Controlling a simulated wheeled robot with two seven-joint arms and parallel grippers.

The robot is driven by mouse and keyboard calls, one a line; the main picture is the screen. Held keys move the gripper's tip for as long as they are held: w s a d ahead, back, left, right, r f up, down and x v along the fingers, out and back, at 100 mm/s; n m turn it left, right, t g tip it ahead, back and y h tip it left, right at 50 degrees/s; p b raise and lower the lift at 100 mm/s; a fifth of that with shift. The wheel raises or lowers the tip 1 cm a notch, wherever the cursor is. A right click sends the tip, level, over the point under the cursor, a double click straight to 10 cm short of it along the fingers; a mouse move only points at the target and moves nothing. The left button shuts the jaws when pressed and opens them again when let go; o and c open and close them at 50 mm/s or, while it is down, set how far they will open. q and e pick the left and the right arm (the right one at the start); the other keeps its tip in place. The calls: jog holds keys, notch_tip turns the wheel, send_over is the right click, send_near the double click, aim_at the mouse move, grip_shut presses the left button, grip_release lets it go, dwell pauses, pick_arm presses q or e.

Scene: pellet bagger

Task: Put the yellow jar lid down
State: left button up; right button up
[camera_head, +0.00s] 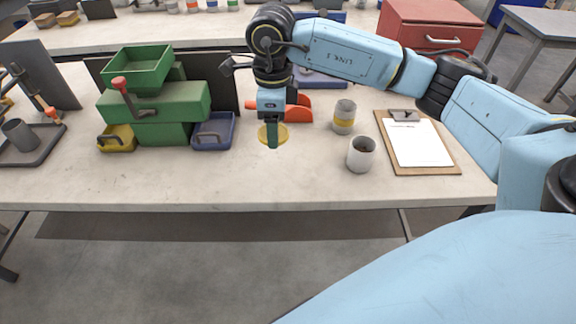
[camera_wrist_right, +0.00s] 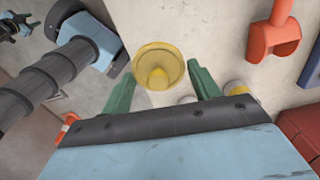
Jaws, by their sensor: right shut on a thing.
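The yellow jar lid (camera_head: 284,132) is a round disc at my right gripper (camera_head: 272,146), over the middle of the workbench. The right gripper's green fingers stand in front of the lid and hide part of it. The right gripper is shut on the lid. Whether the lid touches the bench is hard to tell. My left gripper is not in view.
A green machine (camera_head: 160,105) stands left, with a yellow tray (camera_head: 117,140) and blue tray (camera_head: 214,134) at its base. A red scoop (camera_head: 299,112) lies behind the gripper. A grey cup (camera_head: 361,155) and clipboard (camera_head: 450,160) are right. The bench front (camera_head: 230,185) is clear.

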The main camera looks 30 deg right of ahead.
aim_at(281, 126)
jog(key=m, duration=0.3)
jog(key=d+f+m, duration=0.1)
jog(key=m, duration=0.1)
jog(key=shift+w+d+b, duration=0.1)
jog(key=shift+w+b, duration=0.15)
jog(key=shift+b, duration=0.15)
jog(key=m, duration=0.3)
jog(key=d+f+m, duration=0.1)
jog(key=m, duration=0.1)
jog(key=shift+w+b, duration=0.2)
jog(key=shift+b, duration=0.2)
jog(key=f+m+b, duration=0.1)
jog(key=f+m, duration=0.2)
jog(key=d+f+m, duration=0.1)
jog(key=f+m, duration=0.3)
jog(key=d+f+m+b, duration=0.1)
jog(key=f+m, duration=0.2)
jog(key=f, duration=0.1)
jog(key=shift+w+d+f+b, duration=0.1)
jog(key=shift+w+f+b, duration=0.1)
jog(key=shift+w+b, duration=0.15)
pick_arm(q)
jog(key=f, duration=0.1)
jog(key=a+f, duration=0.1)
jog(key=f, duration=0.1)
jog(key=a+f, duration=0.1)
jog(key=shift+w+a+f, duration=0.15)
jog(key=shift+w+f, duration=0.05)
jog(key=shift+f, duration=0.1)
